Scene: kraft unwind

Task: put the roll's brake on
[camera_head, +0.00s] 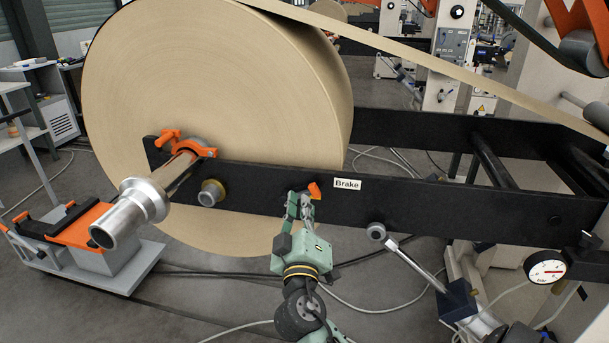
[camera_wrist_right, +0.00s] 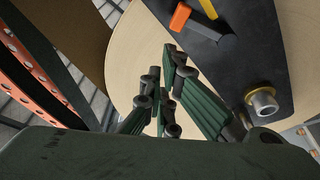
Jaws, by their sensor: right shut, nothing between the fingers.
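The brake lever's orange handle (camera_head: 314,191) sits on the black side beam, just left of the white "Brake" label (camera_head: 347,184). In the right wrist view a short orange-tipped lever (camera_wrist_right: 180,17) shows at the top, beyond the fingers. The big kraft roll (camera_head: 215,90) stands behind the beam. My right gripper (camera_head: 300,200) is at the beam's lower front, just left of and slightly below the orange handle. Its fingers (camera_wrist_right: 165,78) are shut with nothing between them. My left gripper is not in view.
The black side beam (camera_head: 450,200) runs right to the machine. The metal shaft end (camera_head: 130,215) sticks out at left, with a brass knob (camera_head: 211,193) beside it. A cylinder (camera_head: 415,262) and a pressure gauge (camera_head: 545,271) lie right. A low cart (camera_head: 90,250) stands left; cables cross the floor.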

